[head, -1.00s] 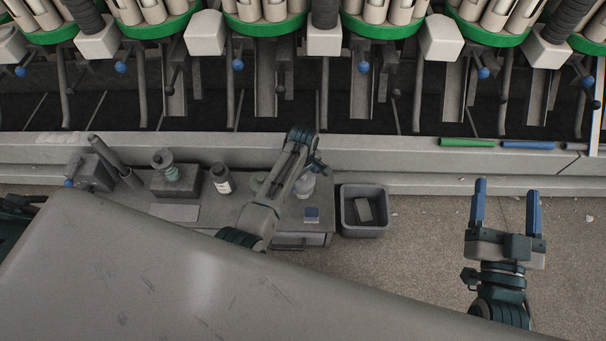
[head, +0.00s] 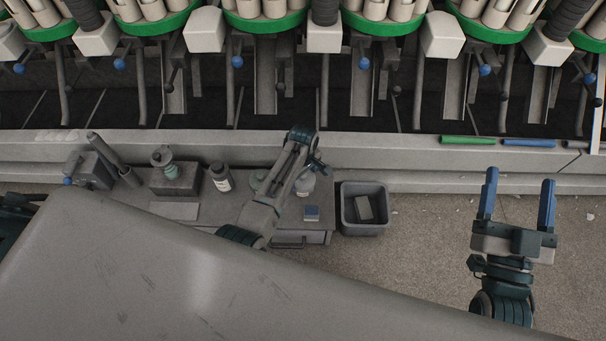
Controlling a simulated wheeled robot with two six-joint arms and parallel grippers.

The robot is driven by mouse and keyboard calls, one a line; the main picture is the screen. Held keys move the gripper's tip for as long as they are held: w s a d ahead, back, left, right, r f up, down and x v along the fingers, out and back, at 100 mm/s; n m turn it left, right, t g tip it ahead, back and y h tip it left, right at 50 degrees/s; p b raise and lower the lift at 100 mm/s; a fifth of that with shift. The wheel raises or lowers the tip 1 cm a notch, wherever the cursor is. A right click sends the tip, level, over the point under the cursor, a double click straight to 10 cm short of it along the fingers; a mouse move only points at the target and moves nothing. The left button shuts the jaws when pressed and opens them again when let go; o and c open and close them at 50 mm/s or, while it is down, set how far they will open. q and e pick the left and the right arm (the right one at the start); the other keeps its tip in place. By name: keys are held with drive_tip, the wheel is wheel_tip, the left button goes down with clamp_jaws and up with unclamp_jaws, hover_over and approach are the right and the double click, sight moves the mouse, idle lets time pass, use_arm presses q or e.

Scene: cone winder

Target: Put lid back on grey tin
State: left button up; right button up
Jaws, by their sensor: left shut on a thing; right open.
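My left arm reaches over the small grey bench, and its gripper (head: 316,167) is at the bench's right part. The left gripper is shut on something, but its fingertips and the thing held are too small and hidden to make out. A grey round thing (head: 257,178), perhaps the tin, sits on the bench, partly covered by my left arm. A pale, rounded container (head: 305,186) stands just below the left gripper; I cannot tell whether they touch. No lid can be made out clearly. My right gripper (head: 518,200) is open and empty above the floor at the right.
The bench (head: 175,211) also holds a dark bottle with a white label (head: 221,177), a block with a green-grey spool (head: 172,172) and a blue item (head: 312,213). A grey bin (head: 363,228) stands right of it. Green (head: 468,140) and blue (head: 528,143) tubes lie on the machine ledge.

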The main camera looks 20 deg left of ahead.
use_arm(q)
drive_tip(key=shift+r+p, duration=0.1)
drive_tip(key=shift+p, duration=0.65)
idle(0.7)
drive_tip(key=shift+f, duration=0.2)
idle(0.9)
drive_tip(key=shift+p, duration=0.5)
idle(0.4)
drive_tip(key=o, duration=0.9)
drive_tip(key=shift+r+p, duration=3.5)
drive_tip(key=shift+p, duration=0.5)
